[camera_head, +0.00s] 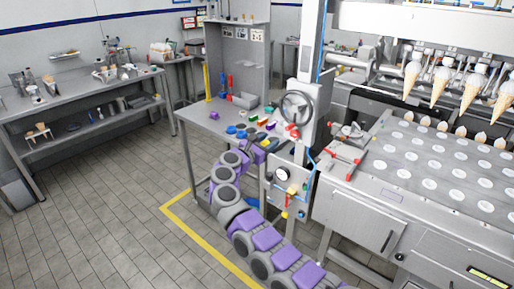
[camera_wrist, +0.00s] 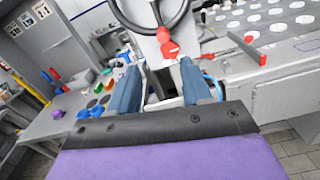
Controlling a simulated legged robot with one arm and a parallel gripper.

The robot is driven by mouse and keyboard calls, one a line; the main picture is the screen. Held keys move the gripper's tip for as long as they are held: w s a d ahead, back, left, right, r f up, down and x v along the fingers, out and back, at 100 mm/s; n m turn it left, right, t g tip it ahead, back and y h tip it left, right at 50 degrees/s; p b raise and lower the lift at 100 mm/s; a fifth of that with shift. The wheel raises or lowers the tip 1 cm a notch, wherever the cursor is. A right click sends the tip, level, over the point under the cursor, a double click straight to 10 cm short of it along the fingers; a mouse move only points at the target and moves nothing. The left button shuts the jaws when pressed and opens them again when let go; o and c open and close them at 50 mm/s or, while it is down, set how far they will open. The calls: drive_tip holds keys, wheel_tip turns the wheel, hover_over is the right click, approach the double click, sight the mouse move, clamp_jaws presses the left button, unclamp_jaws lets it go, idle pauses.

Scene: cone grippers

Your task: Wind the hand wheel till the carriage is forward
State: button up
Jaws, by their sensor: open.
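The hand wheel (camera_head: 282,109) is a dark ring on a grey upright housing left of the machine. In the wrist view its lower rim (camera_wrist: 126,22) shows at the top, and the rest is cut off. A red knob (camera_wrist: 168,46) sits just below the wheel. My gripper (camera_wrist: 160,76) is open, with two blue-grey fingers apart and nothing between them. It points at the housing below the wheel, apart from the rim. In the head view my gripper (camera_head: 272,143) is low and left of the wheel. I cannot tell which machine part is the carriage.
Several cones (camera_head: 440,85) hang in a row above the machine's deck (camera_head: 400,150) with its white discs. A side bench (camera_head: 208,118) holds coloured parts. A gauge panel (camera_head: 283,190) stands below the wheel. The tiled floor at left is clear.

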drive_tip(key=b+v, duration=0.1)
drive_tip(key=v, duration=0.4)
drive_tip(key=shift+s+a+b, duration=0.2)
drive_tip(key=shift+a+b, duration=0.05)
drive_tip(key=shift+b, duration=0.05)
